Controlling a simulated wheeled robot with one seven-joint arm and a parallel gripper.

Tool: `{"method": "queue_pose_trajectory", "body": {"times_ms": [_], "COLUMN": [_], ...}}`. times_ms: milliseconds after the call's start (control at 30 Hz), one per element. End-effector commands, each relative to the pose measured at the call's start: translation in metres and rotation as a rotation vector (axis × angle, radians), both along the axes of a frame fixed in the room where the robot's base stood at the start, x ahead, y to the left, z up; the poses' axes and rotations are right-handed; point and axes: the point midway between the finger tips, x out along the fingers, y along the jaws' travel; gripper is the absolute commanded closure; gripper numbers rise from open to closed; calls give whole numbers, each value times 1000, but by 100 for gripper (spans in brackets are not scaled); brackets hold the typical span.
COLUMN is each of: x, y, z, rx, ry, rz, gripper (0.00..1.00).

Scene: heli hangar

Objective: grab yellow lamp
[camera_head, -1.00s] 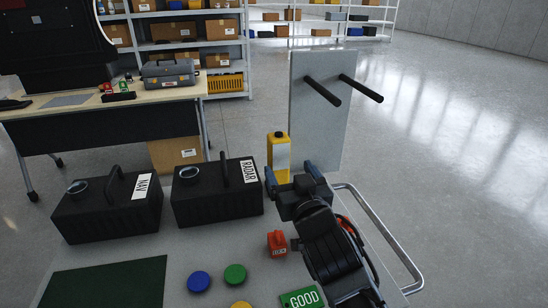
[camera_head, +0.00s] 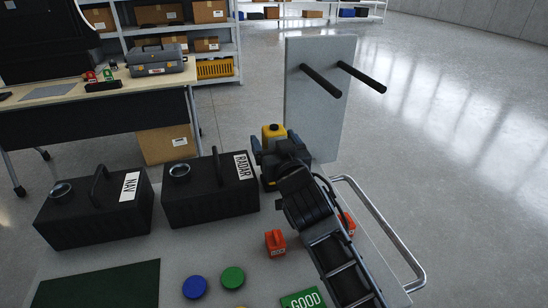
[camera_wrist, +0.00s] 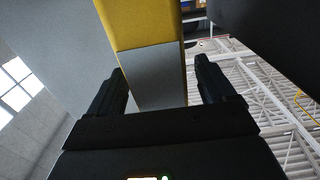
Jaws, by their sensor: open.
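The yellow lamp (camera_head: 273,130) stands upright at the far side of the grey cart top, in front of the upright grey panel. In the head view my gripper (camera_head: 270,160) hides most of its body and only the yellow top shows. In the wrist view the lamp (camera_wrist: 147,30) is yellow with a grey panel on its face. It lies between the two open fingers of my gripper (camera_wrist: 165,88). Gaps show beside both fingers, so they do not appear closed on it.
The black RADAR box (camera_head: 210,190) stands close left of my gripper, with the black NAV box (camera_head: 95,208) beyond. The grey upright panel (camera_head: 315,95) with two black pegs stands behind. A small red lock (camera_head: 275,243) and blue and green discs lie in front. A metal rail (camera_head: 385,230) edges the right.

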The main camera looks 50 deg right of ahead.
Motion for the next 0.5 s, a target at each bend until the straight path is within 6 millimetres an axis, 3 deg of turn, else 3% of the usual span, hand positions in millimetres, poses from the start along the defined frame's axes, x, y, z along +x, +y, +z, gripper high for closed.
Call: {"method": "queue_pose_trajectory", "body": {"times_ms": [200, 433, 500], "x": [17, 18, 18], "y": [-12, -12, -12], "z": [0, 0, 0], "rx": [-1, 0, 0], "ry": [-1, 0, 0], "rz": [0, 0, 0], "gripper": [17, 17, 23]}}
